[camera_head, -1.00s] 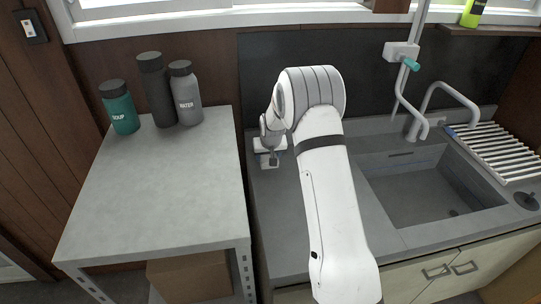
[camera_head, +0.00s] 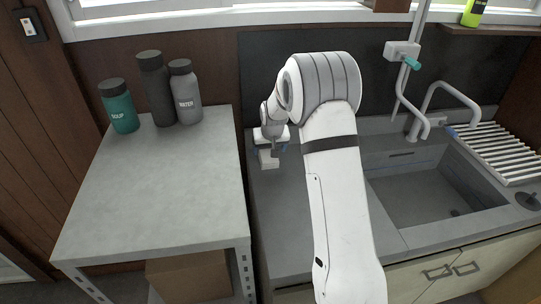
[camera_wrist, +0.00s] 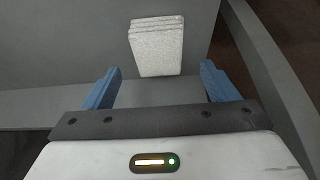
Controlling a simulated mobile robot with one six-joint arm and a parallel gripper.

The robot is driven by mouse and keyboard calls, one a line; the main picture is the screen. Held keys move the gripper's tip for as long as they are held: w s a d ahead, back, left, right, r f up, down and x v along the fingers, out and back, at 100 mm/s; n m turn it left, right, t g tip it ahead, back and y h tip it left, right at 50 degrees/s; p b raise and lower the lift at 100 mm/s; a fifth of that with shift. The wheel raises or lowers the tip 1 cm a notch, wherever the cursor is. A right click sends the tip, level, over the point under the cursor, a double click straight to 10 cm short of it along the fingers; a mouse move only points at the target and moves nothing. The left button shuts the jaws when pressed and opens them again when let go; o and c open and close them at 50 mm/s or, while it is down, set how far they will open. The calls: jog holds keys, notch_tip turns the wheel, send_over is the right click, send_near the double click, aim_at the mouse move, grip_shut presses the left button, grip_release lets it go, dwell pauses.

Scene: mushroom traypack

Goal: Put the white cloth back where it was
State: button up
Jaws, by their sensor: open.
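The white cloth (camera_wrist: 157,47) is a folded, layered, speckled pad lying on the grey counter. In the head view the cloth (camera_head: 268,162) shows as a small pale block near the counter's left back part, just below my gripper (camera_head: 269,150). In the wrist view my gripper (camera_wrist: 160,84) is open, with its two blue fingers wide apart and nothing between them. The cloth lies beyond the fingertips, apart from them.
A sink (camera_head: 432,192) with a faucet (camera_head: 440,100) and a white drying rack (camera_head: 497,150) is to the right. A grey table (camera_head: 150,205) on the left holds several bottles (camera_head: 186,92) at its back. The counter's front left part is clear.

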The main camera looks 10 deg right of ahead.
jog(key=s+r, duration=1.6)
jog(key=s, duration=0.4)
jog(key=s+d+g, duration=0.1)
jog(key=s, duration=1.9)
jog(key=shift+s+g+b, duration=0.3)
jog(key=shift+c, duration=0.2)
